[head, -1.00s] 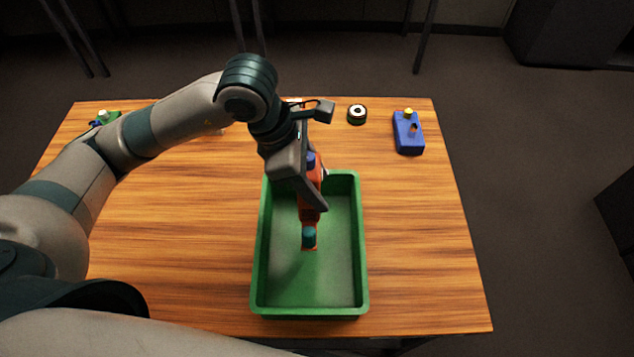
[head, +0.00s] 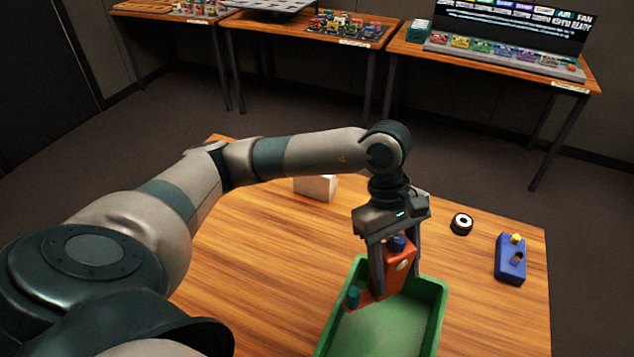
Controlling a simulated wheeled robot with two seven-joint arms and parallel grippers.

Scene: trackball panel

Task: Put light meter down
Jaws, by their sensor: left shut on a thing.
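My left gripper (head: 397,268) is shut on an orange-red device, which I take to be the light meter (head: 393,281). The device has a dark blue knob on top, a pale round dome on its face and a teal knob at its lower left end. It is tilted in the jaws and shows over the far end of the green tray (head: 437,296). I cannot tell whether it touches the tray. My right gripper is out of view.
A blue box (head: 511,261) with a yellow knob and a black-and-white round thing (head: 461,223) stand right of the tray on the wooden table (head: 255,265). A white block (head: 316,187) is partly behind my arm. Further tables with goods stand along the back.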

